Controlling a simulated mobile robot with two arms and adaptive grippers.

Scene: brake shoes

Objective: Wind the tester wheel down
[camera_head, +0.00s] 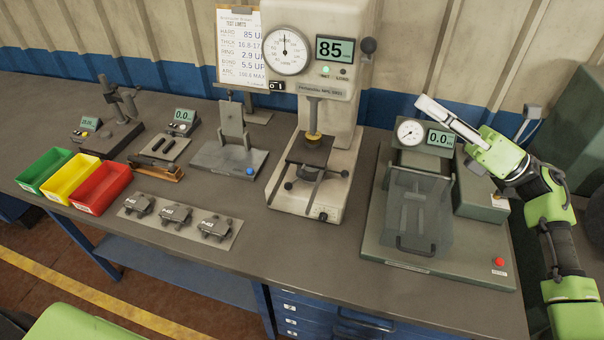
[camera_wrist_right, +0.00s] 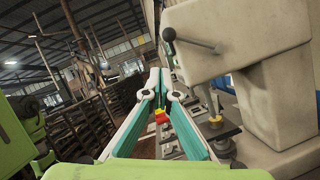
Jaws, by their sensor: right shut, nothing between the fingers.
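The hardness tester (camera_head: 345,105) is a cream machine with a round dial and a display reading 85. Its wheel (camera_head: 317,174), with dark ball-ended spokes, sits low under a dark plate (camera_head: 310,150). The plate is just below the brass-coloured tip (camera_head: 313,136); I cannot tell if they touch. My right gripper (camera_head: 425,102) is right of the tester, pointing left, apart from the wheel. Its fingers are shut and empty, and they also show in the right wrist view (camera_wrist_right: 155,76), with the tester (camera_wrist_right: 265,75) at right. My left gripper is not in view.
A gauge fixture with a clear guard (camera_head: 418,215) stands right of the tester, below my right gripper. A lever with a dark knob (camera_head: 368,46) sticks out from the tester's right side. Green, yellow and red bins (camera_head: 100,187) stand at left. The front bench edge is clear.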

